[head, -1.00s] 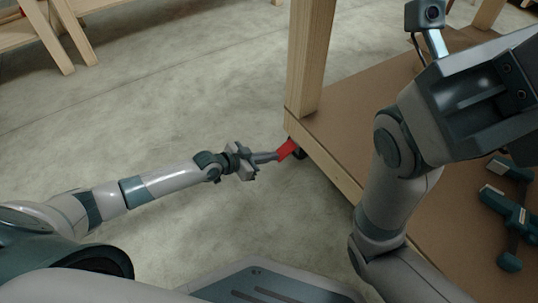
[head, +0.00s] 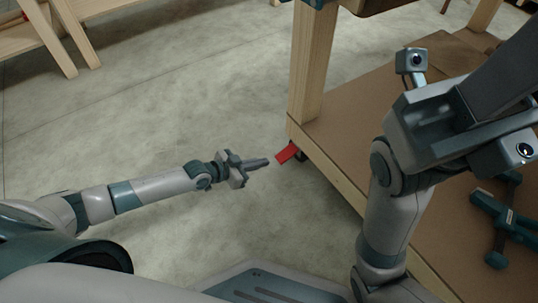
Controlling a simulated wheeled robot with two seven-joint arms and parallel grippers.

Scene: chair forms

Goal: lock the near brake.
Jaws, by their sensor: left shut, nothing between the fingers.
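The near brake is a red pedal (head: 286,153) at the foot of the workbench's near corner, in the middle of the head view. It sticks out to the left from a dark caster (head: 300,155), which is mostly hidden under the bench. My left gripper (head: 266,161) is shut and empty. Its fingertips point at the pedal from the left, with a small gap between them. My right arm rises on the right over the bench's lower shelf, and its fingers are not in view.
The workbench has wooden legs (head: 312,70) and a brown lower shelf (head: 350,115). Teal tools (head: 502,215) lie on the shelf at the right. Another wooden frame (head: 55,35) stands at the upper left. The concrete floor (head: 180,110) around my left arm is clear.

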